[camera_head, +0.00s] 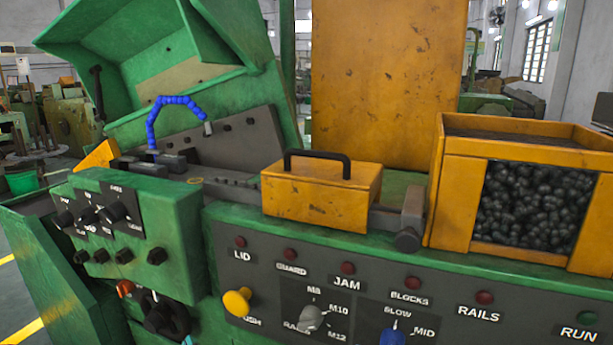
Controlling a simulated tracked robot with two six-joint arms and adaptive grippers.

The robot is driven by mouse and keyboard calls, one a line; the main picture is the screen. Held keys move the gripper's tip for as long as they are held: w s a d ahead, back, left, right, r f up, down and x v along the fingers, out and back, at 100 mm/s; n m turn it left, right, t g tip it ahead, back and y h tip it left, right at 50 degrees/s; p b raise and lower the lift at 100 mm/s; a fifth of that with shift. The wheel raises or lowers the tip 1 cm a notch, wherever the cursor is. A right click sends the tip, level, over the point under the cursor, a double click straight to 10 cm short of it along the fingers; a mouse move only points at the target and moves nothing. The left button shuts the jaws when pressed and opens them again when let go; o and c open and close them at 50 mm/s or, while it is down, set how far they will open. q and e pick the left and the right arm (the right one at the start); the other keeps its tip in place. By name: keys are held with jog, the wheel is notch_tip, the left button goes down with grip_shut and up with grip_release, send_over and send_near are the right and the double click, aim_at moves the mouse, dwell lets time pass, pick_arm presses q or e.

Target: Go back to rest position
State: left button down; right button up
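Neither of my grippers shows in the head view, and no part of my arms is in sight. The green heading machine (380,238) fills the middle of the view. Its green hood (75,65) stands raised at the upper left. A yellow cover box with a black handle (318,195) sits on the machine top. A blue segmented hose (152,120) curves over the work area. The front panel carries a yellow knob (237,302), a grey selector (312,318) and a blue knob (392,337), cut by the bottom edge.
A yellow bin (455,190) of dark round pieces stands at the right on the machine top. A tall yellow panel (388,70) rises behind. A green control box with black knobs (135,225) juts out at the left. A green bucket (22,182) stands on the floor beyond.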

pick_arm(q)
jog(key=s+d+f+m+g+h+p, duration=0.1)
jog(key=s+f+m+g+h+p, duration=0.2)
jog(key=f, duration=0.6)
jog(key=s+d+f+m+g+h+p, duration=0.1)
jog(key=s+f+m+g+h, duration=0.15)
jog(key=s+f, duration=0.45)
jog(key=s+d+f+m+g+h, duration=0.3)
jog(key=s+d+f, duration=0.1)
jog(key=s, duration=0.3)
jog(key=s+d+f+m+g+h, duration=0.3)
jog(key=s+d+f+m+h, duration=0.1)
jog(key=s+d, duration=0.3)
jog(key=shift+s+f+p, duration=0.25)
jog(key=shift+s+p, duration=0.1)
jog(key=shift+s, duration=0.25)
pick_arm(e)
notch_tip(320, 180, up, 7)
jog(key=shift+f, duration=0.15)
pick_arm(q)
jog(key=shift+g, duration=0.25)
